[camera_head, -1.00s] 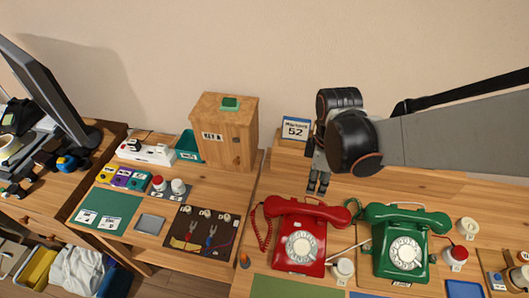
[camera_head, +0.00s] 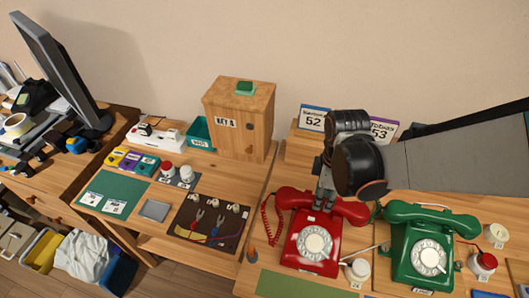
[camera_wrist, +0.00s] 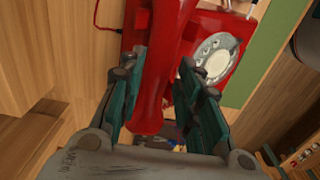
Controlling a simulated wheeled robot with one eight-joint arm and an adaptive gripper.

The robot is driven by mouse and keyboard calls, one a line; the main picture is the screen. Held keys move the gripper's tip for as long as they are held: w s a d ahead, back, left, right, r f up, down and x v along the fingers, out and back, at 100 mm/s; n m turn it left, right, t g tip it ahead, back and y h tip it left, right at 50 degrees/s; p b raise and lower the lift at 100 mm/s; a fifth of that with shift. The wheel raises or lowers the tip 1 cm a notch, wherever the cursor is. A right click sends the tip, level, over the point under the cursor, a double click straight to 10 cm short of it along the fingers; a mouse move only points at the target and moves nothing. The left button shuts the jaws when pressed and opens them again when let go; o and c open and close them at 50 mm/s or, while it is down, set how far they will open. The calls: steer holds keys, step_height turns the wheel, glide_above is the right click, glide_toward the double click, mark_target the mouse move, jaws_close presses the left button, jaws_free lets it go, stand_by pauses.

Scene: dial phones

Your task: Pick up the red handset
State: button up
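The red handset (camera_head: 341,207) lies across the top of the red dial phone (camera_head: 311,246). In the head view my gripper (camera_head: 325,203) points down over the middle of the handset and hides part of it. In the wrist view the handset (camera_wrist: 162,75) runs between the two fingers of my gripper (camera_wrist: 162,66), with one finger on each side. The fingers are apart and do not look closed on it. The white dial (camera_wrist: 216,57) of the phone shows to the right of the handset.
A green dial phone (camera_head: 422,250) stands close to the right of the red one. A coiled red cord (camera_head: 267,222) hangs at the left. A small white pot (camera_head: 358,271) stands between the phones at the front. A wooden box (camera_head: 240,120) stands at the back left.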

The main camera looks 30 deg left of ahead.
mark_target(324, 200)
steer(key=f+b, duration=0.2)
steer(key=f, duration=0.2)
steer(key=shift+w+f, duration=0.1)
steer(key=shift+w, duration=0.1)
steer(key=shift+d, duration=0.1)
